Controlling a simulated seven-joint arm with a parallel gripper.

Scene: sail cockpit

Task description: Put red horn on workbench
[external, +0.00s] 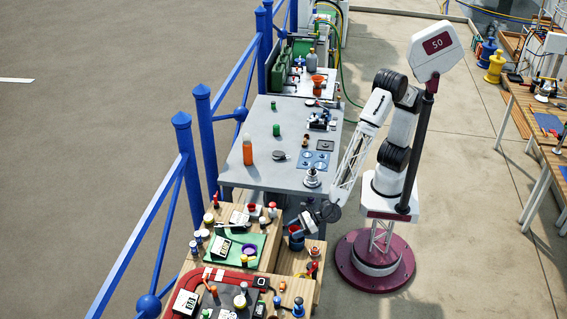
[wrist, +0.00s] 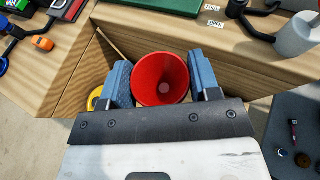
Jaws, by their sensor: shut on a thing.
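My gripper (wrist: 162,85) is shut on the red horn (wrist: 160,72), with one blue finger on each side. In the external view my gripper (external: 297,236) is low, at the right edge of the wooden workbench (external: 268,258); the horn is small and mostly hidden there. The workbench's wooden top (wrist: 140,22) lies just beyond the horn in the wrist view. I cannot tell whether the horn touches any wood.
A grey table (external: 262,175) with bottles and small parts stands behind the workbench. A green mat (external: 245,263) and several small items crowd the workbench top. A yellow ring (wrist: 95,98) lies beside the left finger. A blue railing (external: 190,150) runs along the left.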

